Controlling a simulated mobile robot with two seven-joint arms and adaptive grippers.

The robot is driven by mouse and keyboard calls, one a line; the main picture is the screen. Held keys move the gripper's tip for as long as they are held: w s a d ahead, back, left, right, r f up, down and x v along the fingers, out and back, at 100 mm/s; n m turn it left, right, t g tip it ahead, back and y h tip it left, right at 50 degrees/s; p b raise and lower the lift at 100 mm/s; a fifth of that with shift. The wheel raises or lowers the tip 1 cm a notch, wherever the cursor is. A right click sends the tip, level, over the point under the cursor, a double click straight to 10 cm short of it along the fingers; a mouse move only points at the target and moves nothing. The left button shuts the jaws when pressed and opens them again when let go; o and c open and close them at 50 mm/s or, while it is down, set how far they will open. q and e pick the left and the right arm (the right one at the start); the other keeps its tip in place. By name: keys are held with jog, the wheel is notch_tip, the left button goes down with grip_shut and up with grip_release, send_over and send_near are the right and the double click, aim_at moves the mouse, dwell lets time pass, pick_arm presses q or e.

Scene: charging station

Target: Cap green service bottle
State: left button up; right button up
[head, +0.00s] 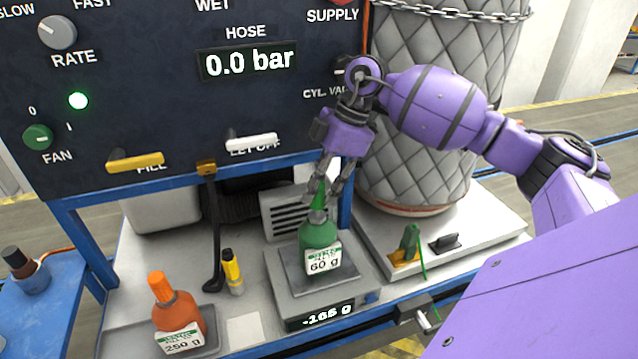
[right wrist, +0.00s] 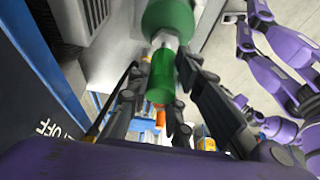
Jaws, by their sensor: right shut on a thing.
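The green service bottle (head: 319,237), with a white "60 g" label, stands upright on the scale (head: 283,288) in the head view. My right gripper (head: 321,190) is above it, its fingers shut on the pointed green cap (head: 318,201) at the bottle's top. In the right wrist view the cap (right wrist: 161,77) is between the fingers (right wrist: 161,95), in line with the bottle (right wrist: 168,17). A pale stretch of neck (right wrist: 165,41) shows between cap and bottle. Whether cap and neck touch is unclear. My left gripper is not visible.
An orange bottle (head: 178,311) stands at the front left, with a yellow marker-like item (head: 232,271) beside it. A black hooked lever (head: 213,240) hangs left of the scale. The control panel (head: 150,95) rises behind; a quilted cylinder (head: 420,165) stands at the right. The scale display reads -166 g.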

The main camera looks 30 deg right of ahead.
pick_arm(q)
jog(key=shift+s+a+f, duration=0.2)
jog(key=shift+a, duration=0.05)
pick_arm(e)
jog(key=shift+f, duration=0.65)
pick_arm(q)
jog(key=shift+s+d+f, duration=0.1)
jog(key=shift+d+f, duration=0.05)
pick_arm(e)
jog(key=shift+f, duration=0.5)
jog(key=o, duration=1)
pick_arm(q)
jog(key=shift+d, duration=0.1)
pick_arm(e)
jog(key=v, duration=1.2)
